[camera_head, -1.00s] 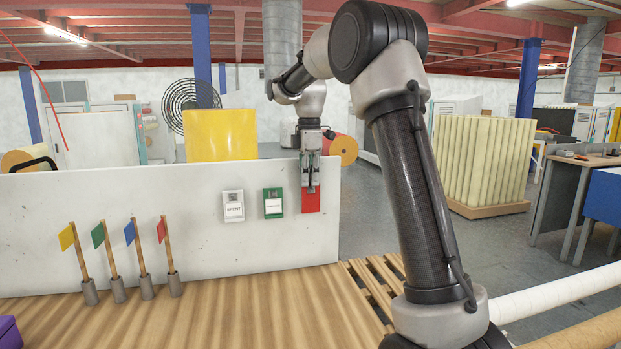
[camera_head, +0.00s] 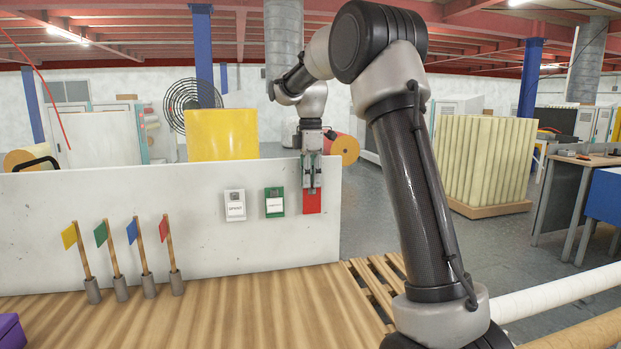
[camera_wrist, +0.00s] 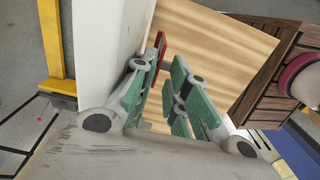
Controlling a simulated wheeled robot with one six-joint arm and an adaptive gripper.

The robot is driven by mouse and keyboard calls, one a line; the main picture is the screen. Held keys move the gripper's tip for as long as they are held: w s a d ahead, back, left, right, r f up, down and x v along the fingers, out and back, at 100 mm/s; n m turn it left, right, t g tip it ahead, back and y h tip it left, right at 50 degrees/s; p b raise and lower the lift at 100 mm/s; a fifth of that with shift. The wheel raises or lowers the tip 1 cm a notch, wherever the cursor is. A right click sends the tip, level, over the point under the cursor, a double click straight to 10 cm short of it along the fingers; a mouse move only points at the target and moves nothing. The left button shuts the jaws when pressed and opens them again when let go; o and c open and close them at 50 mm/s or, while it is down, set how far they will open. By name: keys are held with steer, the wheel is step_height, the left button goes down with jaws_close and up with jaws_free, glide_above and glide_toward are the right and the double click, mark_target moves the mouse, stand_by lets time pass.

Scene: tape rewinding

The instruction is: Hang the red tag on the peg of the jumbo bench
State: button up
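The red tag (camera_head: 312,202) is at the right end of the upright white panel (camera_head: 130,240), right of a white tag (camera_head: 235,205) and a green tag (camera_head: 274,202). My gripper (camera_head: 312,190) points down in front of the red tag and hides its upper middle. In the wrist view my gripper (camera_wrist: 163,68) has its green-padded fingers apart, with bench surface showing between them. The red tag (camera_wrist: 160,42) shows there as a narrow strip beside the left finger; I cannot tell whether they touch. No peg is clearly visible, and I cannot tell which bench is the jumbo bench.
Several small flags on sticks, including a red flag (camera_head: 164,230), stand in grey holders along the wooden bench top (camera_head: 220,310). A purple box (camera_head: 10,332) is at the front left. A slatted pallet (camera_head: 375,285) lies right of the bench. Open floor (camera_head: 365,220) shows beyond the panel.

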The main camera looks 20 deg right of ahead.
steer(key=shift+w+d, duration=0.1)
steer(key=shift+w, duration=0.15)
step_height(320, 180, up, 12)
steer(key=shift+s, duration=0.25)
steer(key=s+f+m+t, duration=0.2)
steer(key=s+m, duration=0.7)
steer(key=s, duration=1.1)
steer(key=s+a+f+m+t, duration=0.1)
steer(key=s+f+m, duration=0.5)
steer(key=s+f, duration=0.6)
steer(key=s+t, duration=0.1)
steer(key=s, duration=0.2)
steer(key=shift+f+m, duration=0.4)
